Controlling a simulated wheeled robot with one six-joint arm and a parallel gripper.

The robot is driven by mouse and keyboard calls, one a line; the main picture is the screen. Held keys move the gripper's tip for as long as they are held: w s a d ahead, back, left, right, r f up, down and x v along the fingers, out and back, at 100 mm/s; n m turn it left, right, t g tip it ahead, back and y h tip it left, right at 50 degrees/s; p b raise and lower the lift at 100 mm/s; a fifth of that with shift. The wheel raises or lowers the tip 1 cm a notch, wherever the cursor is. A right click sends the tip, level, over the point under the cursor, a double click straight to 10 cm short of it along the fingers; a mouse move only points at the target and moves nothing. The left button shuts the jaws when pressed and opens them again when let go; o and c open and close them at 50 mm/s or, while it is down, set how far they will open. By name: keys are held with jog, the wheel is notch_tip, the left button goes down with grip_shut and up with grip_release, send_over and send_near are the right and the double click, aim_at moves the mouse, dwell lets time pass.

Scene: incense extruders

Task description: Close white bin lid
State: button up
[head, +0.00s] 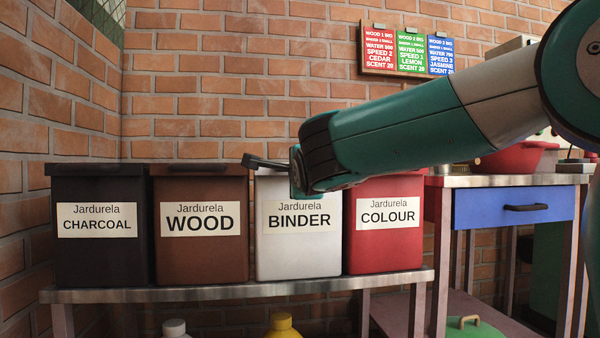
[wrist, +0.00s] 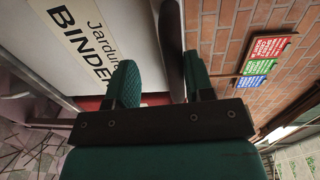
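The white bin (head: 298,245), labelled BINDER, stands upright on the shelf, and its label also shows in the wrist view (wrist: 85,40). A dark bar (head: 264,162) along its top appears to be the lid's edge, tilted with its left end higher. Its right part is hidden by my gripper (head: 298,170), which is at the bin's upper front. In the wrist view, my gripper (wrist: 160,82) is open, its green fingers apart. The dark edge (wrist: 170,35) runs between them, closer to the right finger; contact cannot be told.
A brown WOOD bin (head: 200,255) and black CHARCOAL bin (head: 98,255) stand to the left, a red COLOUR bin (head: 385,245) to the right, all close together. The metal shelf (head: 230,291) has little free room. A blue-drawer table (head: 513,208) is at right; a brick wall is behind.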

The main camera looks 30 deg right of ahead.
jog(key=p+v, duration=0.3)
jog(key=v, duration=1.4)
jog(key=shift+s, duration=0.25)
